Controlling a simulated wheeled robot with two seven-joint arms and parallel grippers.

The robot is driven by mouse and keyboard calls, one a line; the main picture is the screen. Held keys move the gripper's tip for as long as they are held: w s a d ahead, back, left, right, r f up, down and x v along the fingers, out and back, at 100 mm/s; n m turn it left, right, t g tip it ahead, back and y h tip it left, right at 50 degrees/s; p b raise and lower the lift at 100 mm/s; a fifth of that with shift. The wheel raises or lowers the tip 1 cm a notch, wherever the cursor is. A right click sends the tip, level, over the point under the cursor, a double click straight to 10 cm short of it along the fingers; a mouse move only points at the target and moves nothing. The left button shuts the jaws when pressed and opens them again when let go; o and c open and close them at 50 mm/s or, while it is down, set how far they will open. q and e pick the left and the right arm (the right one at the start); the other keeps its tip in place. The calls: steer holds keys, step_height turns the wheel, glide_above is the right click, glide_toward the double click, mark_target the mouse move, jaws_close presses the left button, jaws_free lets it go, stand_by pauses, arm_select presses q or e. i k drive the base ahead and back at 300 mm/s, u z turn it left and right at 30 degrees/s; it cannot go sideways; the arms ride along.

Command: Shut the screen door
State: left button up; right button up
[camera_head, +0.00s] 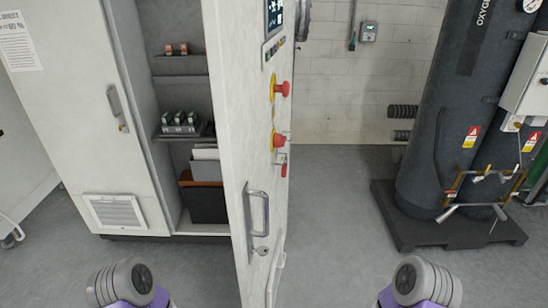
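The screen door (228,110) is a tall white cabinet door standing open, swung out toward me and seen at a steep angle. A dark screen (274,14) sits near its top, cut by the upper picture edge. Below it are small buttons, two red knobs on yellow collars (279,90), and a red switch. A grey handle (258,212) with a keyhole is low on the door. Parts of my two arms show at the bottom left and bottom right, apart from the door. Neither gripper is in view.
The open cabinet (176,100) holds shelves with small parts and folders. Its left door (70,100) is shut. Dark gas cylinders (440,110) stand on a black pallet (415,238) at the right. Grey floor (335,220) between door and pallet is clear.

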mark_target(248, 112)
steer(key=u, duration=1.4)
steer(key=k, duration=1.45)
steer(key=z, duration=1.3)
steer(key=i, duration=1)
steer(key=u, duration=0.05)
